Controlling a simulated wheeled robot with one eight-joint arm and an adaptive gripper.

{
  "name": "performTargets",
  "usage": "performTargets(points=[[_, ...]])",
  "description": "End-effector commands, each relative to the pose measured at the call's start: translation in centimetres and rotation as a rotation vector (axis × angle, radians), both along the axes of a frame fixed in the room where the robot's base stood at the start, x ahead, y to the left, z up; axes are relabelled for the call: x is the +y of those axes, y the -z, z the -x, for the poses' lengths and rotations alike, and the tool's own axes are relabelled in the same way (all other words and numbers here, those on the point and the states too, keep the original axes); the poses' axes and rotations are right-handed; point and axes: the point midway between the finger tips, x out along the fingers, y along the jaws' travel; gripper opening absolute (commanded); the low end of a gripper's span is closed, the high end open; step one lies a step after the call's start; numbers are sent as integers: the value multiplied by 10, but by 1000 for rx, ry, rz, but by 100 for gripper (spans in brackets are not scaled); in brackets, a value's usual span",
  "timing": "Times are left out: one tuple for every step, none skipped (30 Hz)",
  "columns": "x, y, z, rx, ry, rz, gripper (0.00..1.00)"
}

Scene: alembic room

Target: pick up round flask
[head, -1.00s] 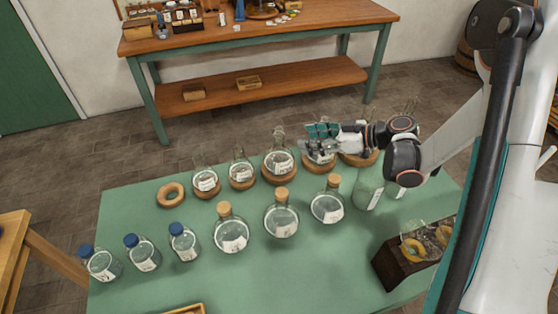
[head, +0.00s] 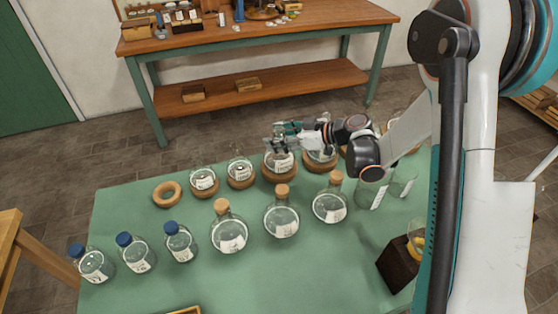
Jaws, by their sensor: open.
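Several clear round flasks with white labels stand on the green table. The back row sits on cork rings: one flask (head: 204,180) at left, one (head: 240,171) beside it, a larger one (head: 279,164) in the middle and one (head: 321,154) to its right. In front stand three cork-stoppered round flasks (head: 229,233), (head: 281,219) and (head: 330,204). My gripper (head: 280,139) is open, with its fingers pointing left at the neck of the larger middle back-row flask. The fingers cover that neck, and I cannot tell whether they touch it.
Three blue-capped bottles (head: 136,255) stand at the front left of the green table (head: 240,280). An empty cork ring (head: 167,194) lies at the back left. A beaker (head: 371,190) and a dark wooden box (head: 396,264) are at right. A wooden workbench (head: 250,40) stands behind.

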Motion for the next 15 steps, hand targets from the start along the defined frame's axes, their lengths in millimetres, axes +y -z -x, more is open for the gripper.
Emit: performTargets(points=[[0,0,0,0,1,0,52],[0,-1,0,0,1,0,52],[0,-1,0,0,1,0,52],[0,-1,0,0,1,0,52],[0,-1,0,0,1,0,50],[0,-1,0,0,1,0,41],[0,-1,0,0,1,0,34],[-1,-1,0,0,1,0,27],[-1,-1,0,0,1,0,18],[-1,-1,0,0,1,0,11],[-1,-1,0,0,1,0,4],[-1,-1,0,0,1,0,0],[-1,-1,0,0,1,0,0],[-1,-1,0,0,1,0,0],[-1,-1,0,0,1,0,0]])
